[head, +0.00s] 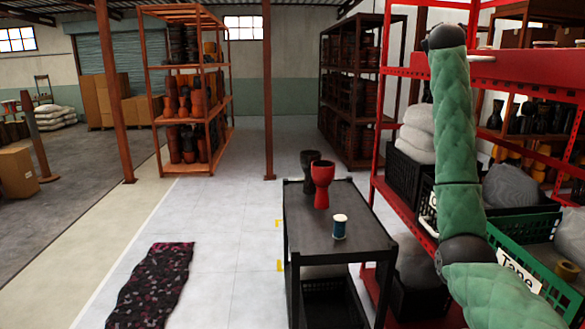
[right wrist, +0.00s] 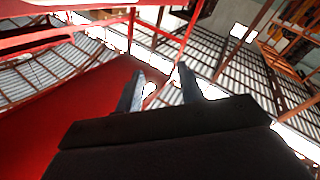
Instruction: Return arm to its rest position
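My right arm (head: 456,130), in a green quilted cover, rises on the right of the head view in front of the red shelf; its gripper is out of that view. In the right wrist view my right gripper (right wrist: 160,88) points up toward the roof. Its two fingers stand apart with nothing between them, so it is open. My left gripper and arm are not in view.
The red shelf (head: 400,195) with crates stands close beside my right arm. A patterned rug (head: 153,285) lies on open floor at left.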

